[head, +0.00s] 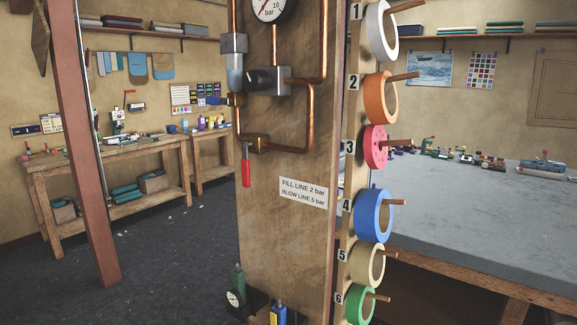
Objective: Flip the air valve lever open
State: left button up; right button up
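The air valve lever (246,168) is a red handle hanging straight down from a brass valve (254,144). The valve sits on copper piping (309,115) fixed to a wooden board (285,230). A pressure gauge (270,8) is at the top of the board, partly cut off by the picture edge. A grey regulator body (267,81) sits between gauge and valve. A label (303,192) below reads "FILL LINE 2 bar, BLOW LINE 5 bar". Neither of my grippers is in the head view.
Numbered pegs hold tape rolls, such as the blue roll (361,215), along the board's right edge. The floor at left is largely open.

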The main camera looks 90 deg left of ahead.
aim_at(245, 144)
jog(key=u, duration=3)
